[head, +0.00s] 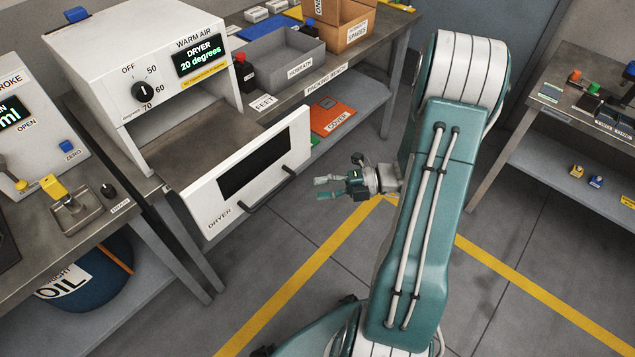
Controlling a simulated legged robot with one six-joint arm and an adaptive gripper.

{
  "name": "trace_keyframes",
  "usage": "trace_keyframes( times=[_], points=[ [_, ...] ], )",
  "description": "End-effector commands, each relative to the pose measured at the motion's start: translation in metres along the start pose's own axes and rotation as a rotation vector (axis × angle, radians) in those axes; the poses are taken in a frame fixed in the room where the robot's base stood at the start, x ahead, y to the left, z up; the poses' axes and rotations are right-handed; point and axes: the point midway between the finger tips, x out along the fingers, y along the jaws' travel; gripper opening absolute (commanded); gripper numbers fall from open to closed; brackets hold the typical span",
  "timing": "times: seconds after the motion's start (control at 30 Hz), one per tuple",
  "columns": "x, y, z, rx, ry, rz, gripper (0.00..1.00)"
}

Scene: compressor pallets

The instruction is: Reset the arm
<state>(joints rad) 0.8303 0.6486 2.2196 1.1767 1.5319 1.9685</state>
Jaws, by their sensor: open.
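My arm rises from the bottom of the head view, and its upper part bends over at the top right. My gripper (328,187) sticks out to the left of the arm, over the floor and to the right of the dryer door. Its fingers are apart and point left, with nothing between them. It touches nothing that I can see. Part of the wrist is hidden behind the arm link.
The warm air dryer (130,60) stands at the left with its door (250,175) folded down and its handle close to my gripper. A packing bench (340,68) with a grey tray (280,57) is behind. Another bench (560,120) stands right. Yellow-lined floor is clear.

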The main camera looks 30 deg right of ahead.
Motion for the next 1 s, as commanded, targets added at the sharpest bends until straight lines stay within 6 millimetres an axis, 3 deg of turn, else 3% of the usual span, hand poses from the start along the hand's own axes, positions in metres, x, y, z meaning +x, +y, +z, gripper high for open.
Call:
trace_keyframes(
  times=[0.27,0.37,0.63,1.0],
  points=[
    [0.002,0.002,-0.001,-0.016,0.008,-0.008,0.51],
    [0.009,0.011,-0.009,-0.122,0.058,-0.056,0.51],
    [0.039,0.050,-0.060,-0.765,0.387,-0.285,0.51],
    [0.048,0.088,-0.119,-1.711,0.966,-0.441,0.51]
  ],
)
